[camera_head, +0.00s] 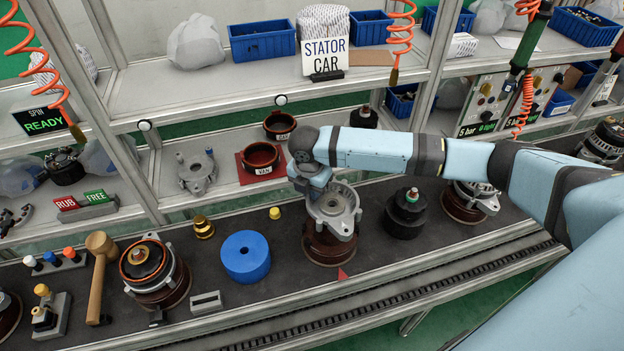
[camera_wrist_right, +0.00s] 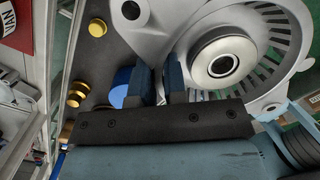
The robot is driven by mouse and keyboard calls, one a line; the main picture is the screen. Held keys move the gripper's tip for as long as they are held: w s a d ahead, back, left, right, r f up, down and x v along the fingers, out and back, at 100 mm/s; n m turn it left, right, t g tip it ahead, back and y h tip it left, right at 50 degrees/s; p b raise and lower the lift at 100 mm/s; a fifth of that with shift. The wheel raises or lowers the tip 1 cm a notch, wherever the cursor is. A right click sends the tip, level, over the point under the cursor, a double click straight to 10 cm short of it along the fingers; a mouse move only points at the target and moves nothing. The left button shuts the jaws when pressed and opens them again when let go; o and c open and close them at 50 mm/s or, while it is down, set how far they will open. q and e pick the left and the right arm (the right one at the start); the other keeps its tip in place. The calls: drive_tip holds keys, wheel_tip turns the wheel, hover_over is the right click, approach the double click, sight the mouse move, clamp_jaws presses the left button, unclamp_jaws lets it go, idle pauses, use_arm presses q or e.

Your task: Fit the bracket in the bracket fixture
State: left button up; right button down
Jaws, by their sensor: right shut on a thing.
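The grey cast bracket (camera_head: 340,218), with a round hub and slotted face, is in the middle of the bench. It also fills the top right of the wrist view (camera_wrist_right: 200,25). My right gripper (camera_head: 314,194) is shut on the bracket's edge at its left side; the two dark fingers (camera_wrist_right: 161,80) show in the wrist view. Directly below the bracket is a dark red round fixture (camera_head: 327,250), its top hidden by the bracket. I cannot tell whether the bracket touches it or is fully seated. A red triangle (camera_head: 343,274) marks the spot in front. My left gripper is not in view.
A mallet (camera_head: 98,275) and an assembly (camera_head: 150,265) are farther left.

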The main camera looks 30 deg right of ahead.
idle(0.4)
wheel_tip(320, 180, down, 6)
drive_tip(key=shift+r+b, duration=0.1)
drive_tip(key=shift+b, duration=0.35)
idle(0.5)
idle(0.5)
drive_tip(key=shift+p, duration=1.4)
idle(1.0)
drive_tip(key=shift+f+b, duration=0.5)
drive_tip(key=shift+f, duration=1.1)
